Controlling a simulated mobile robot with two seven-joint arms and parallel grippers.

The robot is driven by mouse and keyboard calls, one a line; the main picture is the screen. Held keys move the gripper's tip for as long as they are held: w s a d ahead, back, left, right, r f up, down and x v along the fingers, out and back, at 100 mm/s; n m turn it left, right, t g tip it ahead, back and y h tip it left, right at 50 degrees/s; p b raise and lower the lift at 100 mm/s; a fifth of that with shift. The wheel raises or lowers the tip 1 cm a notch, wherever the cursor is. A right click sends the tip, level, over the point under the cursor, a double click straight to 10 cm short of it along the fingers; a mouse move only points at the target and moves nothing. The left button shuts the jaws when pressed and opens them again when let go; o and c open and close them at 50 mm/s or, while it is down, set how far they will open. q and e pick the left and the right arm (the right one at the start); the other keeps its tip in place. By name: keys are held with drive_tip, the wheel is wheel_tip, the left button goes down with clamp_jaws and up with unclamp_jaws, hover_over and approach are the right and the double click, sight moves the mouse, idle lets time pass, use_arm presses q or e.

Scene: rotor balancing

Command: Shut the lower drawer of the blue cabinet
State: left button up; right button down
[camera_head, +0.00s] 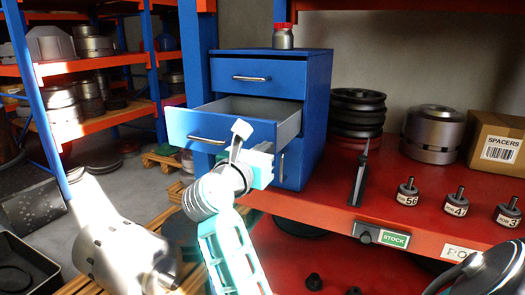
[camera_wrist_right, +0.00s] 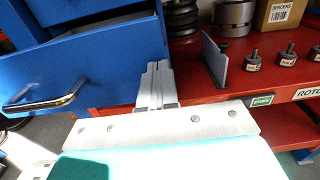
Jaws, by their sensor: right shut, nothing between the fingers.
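The blue cabinet (camera_head: 318,95) stands on the red bench. Its upper drawer (camera_head: 255,78) is shut. The drawer below it (camera_head: 190,128) is pulled well out, with its grey inside and bar handle showing; its blue front also fills the left of the right wrist view (camera_wrist_right: 110,65). My right gripper (camera_head: 240,132) is shut and empty, in front of the right end of the open drawer's front. In the right wrist view its fingers (camera_wrist_right: 157,85) lie close by that front's right edge; contact cannot be told. My left gripper is not in view.
A red-capped jar (camera_head: 283,37) stands on the cabinet. To the right on the bench (camera_head: 330,205) are a stack of dark discs (camera_head: 356,115), a thin dark upright plate (camera_head: 360,178), several small labelled weights and a cardboard box (camera_head: 497,140). Orange shelves stand at the left.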

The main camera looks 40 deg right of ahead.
approach(290, 130)
drive_tip(key=x, duration=0.8)
drive_tip(key=shift+s+d+r, duration=0.15)
drive_tip(key=shift+s+r, duration=0.1)
drive_tip(key=shift+r, duration=0.15)
drive_tip(key=x, duration=0.5)
drive_tip(key=shift+w+d, duration=0.15)
drive_tip(key=shift+d, duration=0.05)
drive_tip(key=shift+w+d+f, duration=0.1)
drive_tip(key=shift+d, duration=0.45)
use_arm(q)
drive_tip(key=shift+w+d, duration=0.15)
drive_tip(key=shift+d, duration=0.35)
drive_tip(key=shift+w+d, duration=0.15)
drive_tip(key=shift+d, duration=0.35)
use_arm(e)
drive_tip(key=shift+r, duration=0.35)
drive_tip(key=shift+r, duration=0.1)
